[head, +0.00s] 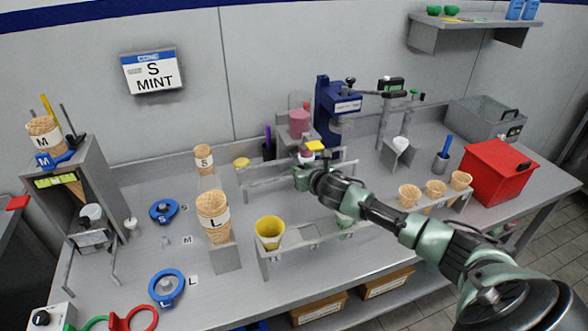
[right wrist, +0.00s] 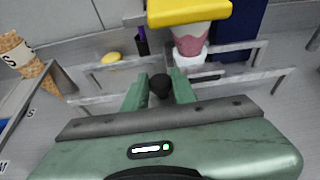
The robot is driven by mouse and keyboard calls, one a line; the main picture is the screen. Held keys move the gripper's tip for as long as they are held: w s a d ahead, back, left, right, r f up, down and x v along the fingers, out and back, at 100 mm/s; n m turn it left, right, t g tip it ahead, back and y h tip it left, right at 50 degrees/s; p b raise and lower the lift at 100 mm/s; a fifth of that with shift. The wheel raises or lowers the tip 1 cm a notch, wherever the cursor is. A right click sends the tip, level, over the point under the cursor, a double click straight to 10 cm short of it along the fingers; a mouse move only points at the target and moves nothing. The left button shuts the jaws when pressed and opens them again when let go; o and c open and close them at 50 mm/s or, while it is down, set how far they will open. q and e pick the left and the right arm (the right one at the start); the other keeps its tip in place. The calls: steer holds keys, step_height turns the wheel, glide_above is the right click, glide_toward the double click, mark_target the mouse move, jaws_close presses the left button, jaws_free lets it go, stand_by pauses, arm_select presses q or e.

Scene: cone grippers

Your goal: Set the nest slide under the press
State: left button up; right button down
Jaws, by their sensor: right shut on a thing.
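The blue press (head: 338,103) stands at the back of the bench, with a white label on its front. A pink cylinder (head: 299,122) stands just left of it, and a yellow block (head: 316,146) shows in front. In the right wrist view the yellow block (right wrist: 190,12) partly covers the pink piece (right wrist: 192,40), with a white part below it. My right gripper (head: 308,176) is at the front of these, between the metal rails. It is shut on a round black knob (right wrist: 160,84), seemingly the slide's handle; the slide itself is mostly hidden. My left gripper is out of view.
Metal rails (right wrist: 115,65) run close around the gripper. A wall sign (head: 152,71) reads S MINT.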

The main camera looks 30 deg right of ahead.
steer(key=s+d+p, duration=0.1)
steer(key=s+d, duration=0.2)
steer(key=d, duration=0.9)
steer(key=shift+d+p, duration=0.15)
steer(key=shift+p, duration=0.15)
steer(key=shift+r, duration=0.1)
steer(key=c, duration=1.4)
jaws_free()
steer(key=shift+o, duration=1.3)
steer(key=shift+d, duration=0.15)
steer(key=shift+s, duration=0.1)
steer(key=b+v, duration=0.2)
steer(key=v, duration=0.5)
steer(key=shift+s, duration=0.25)
